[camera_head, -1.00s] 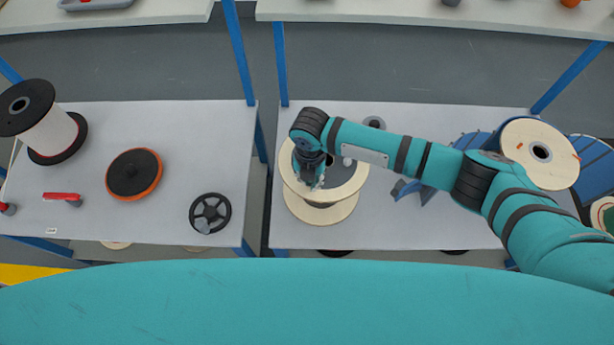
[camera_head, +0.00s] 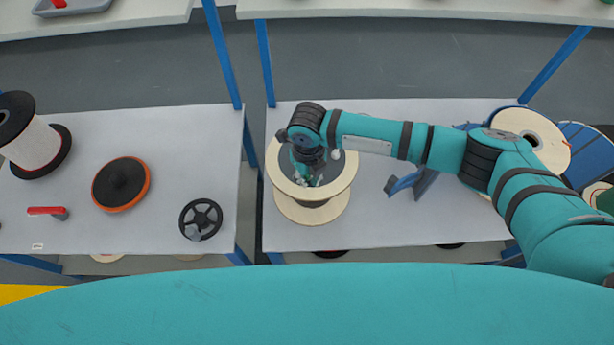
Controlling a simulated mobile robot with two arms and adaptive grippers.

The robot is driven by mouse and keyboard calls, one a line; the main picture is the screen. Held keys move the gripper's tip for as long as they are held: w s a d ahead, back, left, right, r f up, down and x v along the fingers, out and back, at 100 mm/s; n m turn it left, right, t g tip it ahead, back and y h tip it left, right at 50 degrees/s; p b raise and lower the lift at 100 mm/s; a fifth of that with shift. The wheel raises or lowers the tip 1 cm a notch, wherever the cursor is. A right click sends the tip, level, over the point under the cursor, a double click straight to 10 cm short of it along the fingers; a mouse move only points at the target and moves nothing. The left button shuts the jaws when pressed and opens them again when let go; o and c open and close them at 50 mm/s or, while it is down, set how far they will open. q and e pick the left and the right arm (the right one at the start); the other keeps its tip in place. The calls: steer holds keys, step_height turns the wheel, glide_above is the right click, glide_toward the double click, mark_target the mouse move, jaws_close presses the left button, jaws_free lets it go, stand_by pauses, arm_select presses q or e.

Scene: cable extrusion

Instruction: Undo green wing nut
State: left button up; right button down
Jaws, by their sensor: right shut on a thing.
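My right gripper (camera_head: 308,176) points down into the open top of a pale wooden spool (camera_head: 341,187) on the right table. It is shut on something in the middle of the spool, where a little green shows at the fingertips. I cannot make out the green wing nut itself, as the gripper and wrist cover it. My left gripper is not in the picture.
The left table (camera_head: 80,235) holds a black-and-white spool (camera_head: 33,145), an orange-rimmed black disc (camera_head: 121,184), a black handwheel (camera_head: 201,219) and a red-handled item (camera_head: 45,211). A blue-grey bracket (camera_head: 412,182) stands right of the wooden spool. More spools (camera_head: 530,135) lie at the far right.

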mark_target(307, 178)
steer(key=shift+w+r, duration=0.1)
stand_by(0.4)
steer(key=c, duration=1.3)
jaws_free()
step_height(307, 178, up, 12)
steer(key=shift+f, duration=0.1)
steer(key=shift+a, duration=0.1)
